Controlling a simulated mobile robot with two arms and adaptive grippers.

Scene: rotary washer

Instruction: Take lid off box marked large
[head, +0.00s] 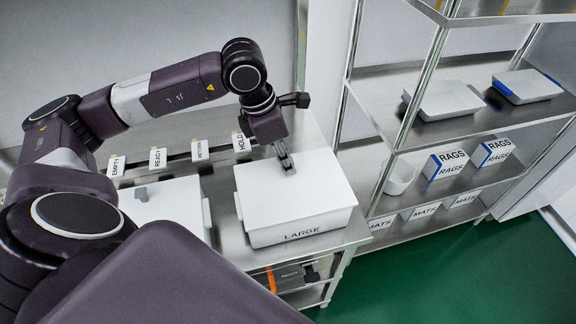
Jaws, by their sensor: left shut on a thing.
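The white box marked LARGE (300,233) stands on the steel table, its label facing the front. Its white lid (310,200) lies flat on top, and I see no clear gap between lid and box. My left gripper (286,163) points down at the back middle of the lid. It is shut on the lid's small grey handle, which the fingers mostly hide. My right gripper is not in view.
A second white lidded box (160,205) with a grey handle stands to the left. Signs EMPTY, READY and HOLD (241,142) stand behind. A steel shelf rack (400,140) with trays and RAGS boxes (447,162) is at the right. Green floor (430,275) lies in front.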

